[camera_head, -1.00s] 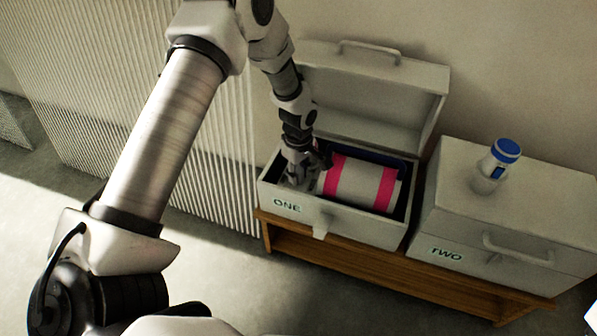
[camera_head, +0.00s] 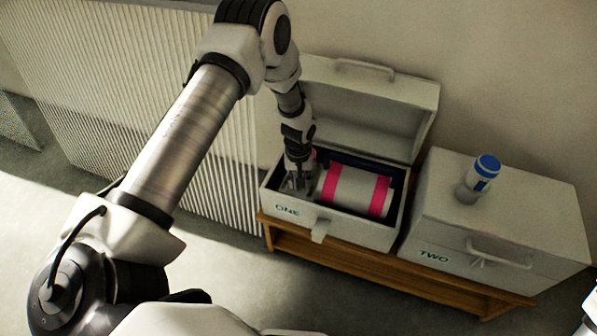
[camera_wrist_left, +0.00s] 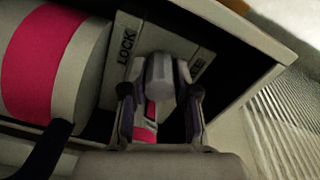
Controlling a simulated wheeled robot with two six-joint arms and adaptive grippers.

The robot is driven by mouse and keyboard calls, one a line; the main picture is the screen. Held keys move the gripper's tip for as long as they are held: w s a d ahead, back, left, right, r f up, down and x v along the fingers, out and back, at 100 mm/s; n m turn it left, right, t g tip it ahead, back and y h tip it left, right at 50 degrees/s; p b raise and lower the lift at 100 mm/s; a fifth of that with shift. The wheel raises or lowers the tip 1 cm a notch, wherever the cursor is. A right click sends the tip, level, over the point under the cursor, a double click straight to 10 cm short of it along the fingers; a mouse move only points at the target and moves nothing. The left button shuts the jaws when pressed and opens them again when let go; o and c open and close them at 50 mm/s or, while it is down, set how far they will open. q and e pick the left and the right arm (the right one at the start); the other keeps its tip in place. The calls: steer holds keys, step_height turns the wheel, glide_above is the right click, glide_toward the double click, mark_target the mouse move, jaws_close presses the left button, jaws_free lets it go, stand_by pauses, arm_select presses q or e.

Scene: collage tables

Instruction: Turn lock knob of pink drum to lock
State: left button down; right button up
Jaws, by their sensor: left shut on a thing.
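The pink drum (camera_head: 356,190) is a white cylinder with pink bands, lying inside the open box marked ONE (camera_head: 340,232). It also shows at the left of the left wrist view (camera_wrist_left: 38,65). The lock knob (camera_wrist_left: 159,78) is a pale faceted knob beside the drum's end, on a light plate (camera_wrist_left: 124,50) lettered LOCK. My left gripper (camera_wrist_left: 160,98) reaches down into the left end of the box and is shut on the knob, one finger on each side. In the head view the gripper hides the knob. The right gripper is not in view.
The lid (camera_head: 365,105) of box ONE stands open at the back. A closed box marked TWO (camera_head: 480,225) stands to the right, with a blue-capped bottle (camera_head: 483,175) on top. Both rest on a wooden bench (camera_head: 350,262). A ribbed panel (camera_head: 130,140) stands behind at left.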

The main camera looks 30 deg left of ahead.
arm_select(q)
steer(key=m+p, duration=0.1)
steer(key=m, duration=0.3)
steer(key=shift+m, duration=0.3)
steer(key=m, duration=0.5)
steer(key=shift+d, duration=0.1)
steer(key=c, duration=0.9)
jaws_free()
step_height(320, 180, up, 12)
